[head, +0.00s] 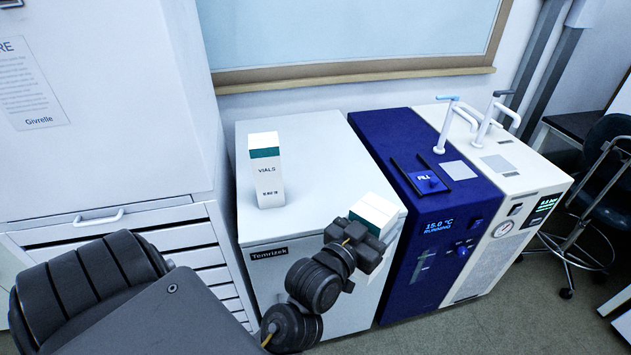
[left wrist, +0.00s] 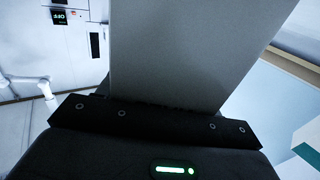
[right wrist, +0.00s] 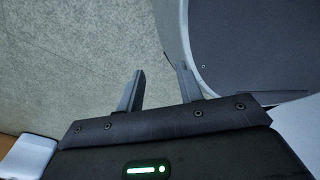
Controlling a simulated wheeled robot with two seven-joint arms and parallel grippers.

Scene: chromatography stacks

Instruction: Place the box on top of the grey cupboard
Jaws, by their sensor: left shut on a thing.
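I cannot tell whether the box touches the top. In the left wrist view the held box (left wrist: 185,50) is a plain grey face filling the middle, and it hides the fingers. My right gripper (right wrist: 160,74) is open and empty above the floor.
A blue instrument (head: 395,130) and a white one with taps (head: 520,165) adjoin on the right. A tall white cabinet (head: 110,100) is on the left.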

